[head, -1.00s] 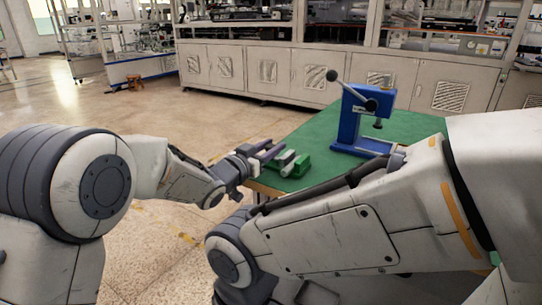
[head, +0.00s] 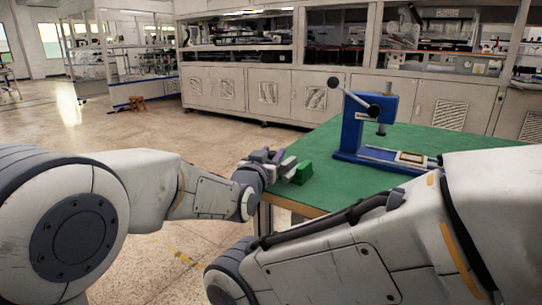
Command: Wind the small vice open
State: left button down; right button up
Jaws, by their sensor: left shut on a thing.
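The small green vice (head: 302,172) stands near the left edge of the green-topped table, with part of it hidden by my left gripper. My left gripper (head: 276,160) reaches in from the left at the vice's left side. It is shut on a part at that end, which looks like the vice's handle, though the fingers cover most of it. The gap between the vice's jaws cannot be made out. My right arm crosses the lower right of the view, and its gripper is not in view.
A blue press (head: 363,130) with a black-knobbed lever stands on the green table (head: 325,194), behind and right of the vice. A small framed plate (head: 411,158) lies at its base. The floor left of the table is clear. Cabinets (head: 270,90) line the back.

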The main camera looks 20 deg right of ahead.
pick_arm(q)
jog(key=shift+d, duration=0.1)
jog(key=c, duration=0.8)
grip_release()
jog(key=shift+d, duration=0.1)
jog(key=shift+o, duration=0.2)
jog(key=p+v, duration=0.1)
jog(key=v, duration=0.9)
jog(key=shift+s+a, duration=0.25)
